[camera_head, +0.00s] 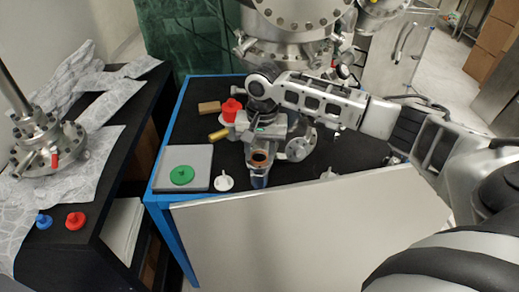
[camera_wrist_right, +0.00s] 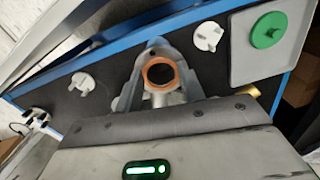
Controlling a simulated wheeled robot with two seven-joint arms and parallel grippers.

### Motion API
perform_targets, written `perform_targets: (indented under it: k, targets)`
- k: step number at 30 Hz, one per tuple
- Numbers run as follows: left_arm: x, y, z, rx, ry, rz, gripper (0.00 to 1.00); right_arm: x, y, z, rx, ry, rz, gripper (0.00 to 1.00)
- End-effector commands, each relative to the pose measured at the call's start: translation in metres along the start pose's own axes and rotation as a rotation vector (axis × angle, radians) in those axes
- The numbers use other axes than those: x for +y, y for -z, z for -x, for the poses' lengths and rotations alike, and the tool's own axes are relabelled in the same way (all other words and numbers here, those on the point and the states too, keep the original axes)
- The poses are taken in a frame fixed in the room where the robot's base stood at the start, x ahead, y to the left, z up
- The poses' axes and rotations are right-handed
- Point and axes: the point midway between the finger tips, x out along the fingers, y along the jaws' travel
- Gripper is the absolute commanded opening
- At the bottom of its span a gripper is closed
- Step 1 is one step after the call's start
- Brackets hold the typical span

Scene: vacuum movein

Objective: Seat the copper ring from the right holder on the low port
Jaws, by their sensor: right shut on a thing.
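My right gripper (camera_head: 259,165) points down at the front of the black table top and is shut on the copper ring (camera_head: 259,154). In the right wrist view the copper ring (camera_wrist_right: 147,73) lies flat between the grey fingertips (camera_wrist_right: 159,76), with a dark hole in its middle. A round steel flange (camera_head: 300,149) with bolt holes is just right of the gripper in the head view; I cannot tell whether it is the low port. The white right holder (camera_head: 328,173) is bare, and it shows in the wrist view (camera_wrist_right: 82,84). My left gripper is out of view.
A second white holder (camera_head: 223,183) stands beside a grey tray (camera_head: 201,156) with a green knobbed disc (camera_head: 182,175). A red part (camera_head: 231,108), a brass cylinder (camera_head: 218,134) and a brown block (camera_head: 209,107) lie behind. The steel chamber (camera_head: 290,20) rises at the back.

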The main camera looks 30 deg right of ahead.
Motion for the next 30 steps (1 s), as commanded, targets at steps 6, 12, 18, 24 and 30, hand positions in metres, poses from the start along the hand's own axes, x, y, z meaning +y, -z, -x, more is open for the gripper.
perform_targets:
  k: [6,12,18,24,30]
  targets:
    - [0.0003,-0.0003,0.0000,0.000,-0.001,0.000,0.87,0.0002,-0.0005,-0.0027,-0.001,-0.001,0.000,0.13]
    - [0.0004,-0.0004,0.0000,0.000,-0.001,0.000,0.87,0.0004,-0.0009,-0.0035,-0.003,-0.002,0.001,0.42]
    - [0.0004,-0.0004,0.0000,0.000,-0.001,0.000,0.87,0.0023,-0.0009,-0.0046,-0.004,-0.008,-0.001,0.65]
    - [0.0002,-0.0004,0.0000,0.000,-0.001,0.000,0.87,0.0041,-0.0009,-0.0056,-0.005,-0.013,-0.003,0.65]
    - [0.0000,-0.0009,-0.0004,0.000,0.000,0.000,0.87,0.0045,-0.0004,-0.0008,-0.004,-0.014,-0.004,0.65]
